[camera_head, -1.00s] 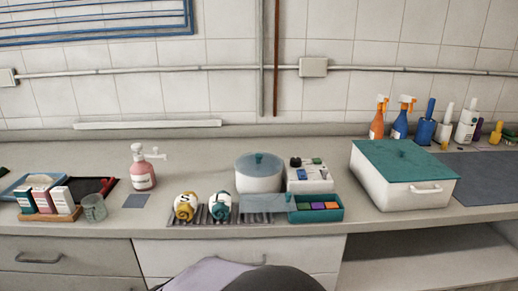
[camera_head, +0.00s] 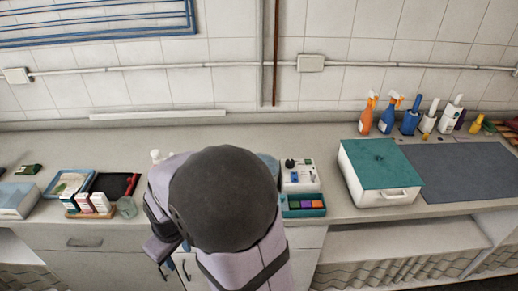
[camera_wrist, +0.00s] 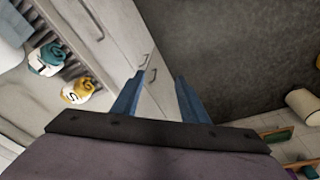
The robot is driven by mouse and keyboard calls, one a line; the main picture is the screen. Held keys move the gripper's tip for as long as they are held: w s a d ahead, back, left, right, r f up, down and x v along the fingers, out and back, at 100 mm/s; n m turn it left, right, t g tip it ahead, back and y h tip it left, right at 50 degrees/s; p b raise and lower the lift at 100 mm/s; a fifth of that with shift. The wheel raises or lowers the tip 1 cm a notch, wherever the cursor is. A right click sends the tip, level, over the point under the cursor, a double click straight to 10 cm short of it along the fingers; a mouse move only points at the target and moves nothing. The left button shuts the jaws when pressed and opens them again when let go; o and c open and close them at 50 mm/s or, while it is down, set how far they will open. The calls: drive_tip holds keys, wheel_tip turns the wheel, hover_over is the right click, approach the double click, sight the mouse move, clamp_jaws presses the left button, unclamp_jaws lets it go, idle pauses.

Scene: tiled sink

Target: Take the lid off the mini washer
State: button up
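The mini washer, a round white tub with a teal knobbed lid in the earlier head view, is now mostly hidden behind my arm. Only a sliver of its teal lid (camera_head: 269,163) shows beside the arm, left of the control box. My gripper (camera_wrist: 159,74) is open and empty, its two blue fingers apart. It points down past the counter's front, with cabinet doors and dark floor beyond the fingers. Rolled cloths marked L (camera_wrist: 48,58) and S (camera_wrist: 75,96) lie to its left in the wrist view.
A white control box (camera_head: 299,176) and a teal tray of coloured blocks (camera_head: 304,204) stand right of my arm. A large teal-topped white box (camera_head: 381,163) is farther right. Spray bottles (camera_head: 366,115) line the wall.

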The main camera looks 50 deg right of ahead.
drive_tip(key=w+d+r+n+p, duration=0.1)
drive_tip(key=w+d+r+n, duration=0.25)
drive_tip(key=d, duration=0.25)
drive_tip(key=w+d+r+n+h+p, duration=0.1)
drive_tip(key=w+d+r+n, duration=0.1)
drive_tip(key=w+d, duration=0.35)
drive_tip(key=w+d+r+n+p, duration=0.1)
drive_tip(key=w+d+r+n, duration=0.1)
drive_tip(key=w+d, duration=0.35)
drive_tip(key=s+d+r+n+g, duration=0.1)
drive_tip(key=s+d+n, duration=0.25)
drive_tip(key=d, duration=0.85)
drive_tip(key=s+d+r+n+g, duration=0.15)
drive_tip(key=d+n, duration=0.35)
drive_tip(key=d, duration=0.6)
drive_tip(key=shift+h, duration=0.3)
drive_tip(key=shift+d+f+p, duration=0.2)
drive_tip(key=shift+f+p, duration=0.55)
drive_tip(key=shift+f, duration=0.65)
drive_tip(key=shift+d+f+p, duration=0.15)
drive_tip(key=shift+f+p, duration=0.6)
drive_tip(key=shift+f, duration=0.6)
drive_tip(key=shift+d+f+p, duration=0.2)
drive_tip(key=shift+f+p, duration=0.55)
drive_tip(key=shift+f, duration=0.65)
clamp_jaws()
